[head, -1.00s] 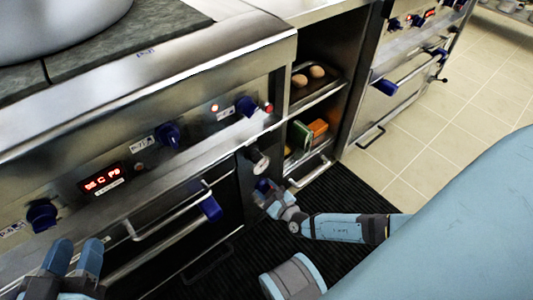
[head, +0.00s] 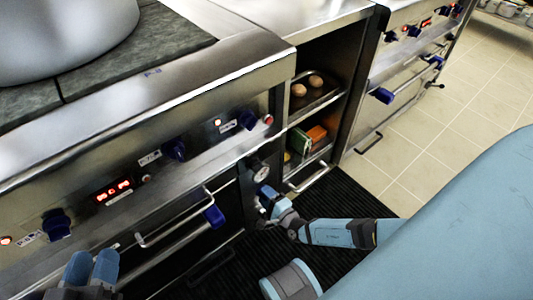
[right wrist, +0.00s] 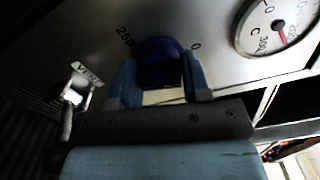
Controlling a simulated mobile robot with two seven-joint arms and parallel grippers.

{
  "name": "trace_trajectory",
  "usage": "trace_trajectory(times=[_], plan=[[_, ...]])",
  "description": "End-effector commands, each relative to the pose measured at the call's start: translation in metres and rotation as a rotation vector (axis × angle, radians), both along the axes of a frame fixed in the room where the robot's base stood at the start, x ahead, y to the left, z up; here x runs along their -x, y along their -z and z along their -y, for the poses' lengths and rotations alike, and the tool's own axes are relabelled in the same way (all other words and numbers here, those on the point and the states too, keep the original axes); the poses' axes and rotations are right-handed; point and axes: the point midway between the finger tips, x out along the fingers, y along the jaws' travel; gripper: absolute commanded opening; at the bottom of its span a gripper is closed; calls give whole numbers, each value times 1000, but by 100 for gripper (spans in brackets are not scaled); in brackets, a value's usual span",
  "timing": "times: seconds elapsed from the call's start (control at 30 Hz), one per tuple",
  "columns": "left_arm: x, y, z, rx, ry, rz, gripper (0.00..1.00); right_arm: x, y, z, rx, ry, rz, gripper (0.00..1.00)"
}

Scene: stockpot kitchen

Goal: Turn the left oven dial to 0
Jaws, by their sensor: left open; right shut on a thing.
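The left oven dial is a dark blue round knob (right wrist: 160,58) on the metal panel in the right wrist view. Printed marks "250" and "0" stand at its upper left and right. My right gripper (right wrist: 160,85) has one blue finger on each side of the knob and is shut on it. In the head view my right gripper (head: 267,198) is at the panel just below the round gauge (head: 261,172) and largely hides the dial. My left gripper (head: 92,268) is open and empty at the lower left, in front of the stove. The dial's pointer cannot be made out.
The gauge (right wrist: 280,28) is close at upper right of the dial. An oven handle (head: 175,215) with a blue grip is left of my right gripper. Blue stove knobs (head: 57,225) line the front above. An open shelf (head: 312,100) is to the right; dark matting covers the floor.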

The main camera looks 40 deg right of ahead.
Motion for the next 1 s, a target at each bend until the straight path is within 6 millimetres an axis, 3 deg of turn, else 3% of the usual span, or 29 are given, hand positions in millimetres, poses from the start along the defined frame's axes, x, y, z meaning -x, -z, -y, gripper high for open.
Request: trace_trajectory(times=[0.4,1.0], plan=[[-1,-18,-1,22,-14,53,43,1,0,0,206,1,15,20],[0,-18,-1,21,-15,56,43,0,1,0,242,0,19,20]])
